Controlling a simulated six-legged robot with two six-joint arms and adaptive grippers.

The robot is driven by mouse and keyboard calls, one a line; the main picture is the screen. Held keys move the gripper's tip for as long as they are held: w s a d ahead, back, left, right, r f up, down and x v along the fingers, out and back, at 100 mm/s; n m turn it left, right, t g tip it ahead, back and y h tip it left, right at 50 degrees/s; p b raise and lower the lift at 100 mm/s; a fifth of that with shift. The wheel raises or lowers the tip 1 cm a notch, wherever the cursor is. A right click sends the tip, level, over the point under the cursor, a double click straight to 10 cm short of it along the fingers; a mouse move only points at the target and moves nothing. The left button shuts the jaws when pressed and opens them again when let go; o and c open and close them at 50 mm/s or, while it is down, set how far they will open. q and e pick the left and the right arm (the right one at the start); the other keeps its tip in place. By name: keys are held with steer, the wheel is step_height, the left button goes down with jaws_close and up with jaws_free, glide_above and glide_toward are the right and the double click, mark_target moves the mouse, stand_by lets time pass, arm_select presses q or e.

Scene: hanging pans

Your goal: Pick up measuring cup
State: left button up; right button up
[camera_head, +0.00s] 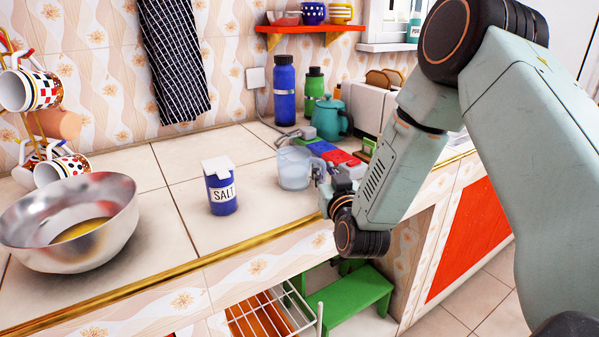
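The measuring cup (293,169) is a clear, pale bluish cup standing upright on the tiled counter, right of the salt container. My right gripper (321,172) is at the cup's right side, by its handle. It overlaps the handle area, and I cannot tell whether the fingers touch or close on it. The fingertips are small and partly hidden by the gripper's own body. My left gripper is not in view.
A blue salt container (221,188) and a metal bowl (70,222) stand to the left. Behind the cup are a red-and-blue item (334,152), a teal teapot (331,119) and bottles (285,92). The counter's gold front edge (150,273) runs below. Bare tiles lie around the salt.

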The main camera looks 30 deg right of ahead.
steer(key=shift+w+a+f, duration=0.1)
steer(key=shift+w+a, duration=0.05)
steer(key=shift+w, duration=0.05)
steer(key=shift+c, duration=0.8)
steer(key=shift+s, duration=0.15)
jaws_close()
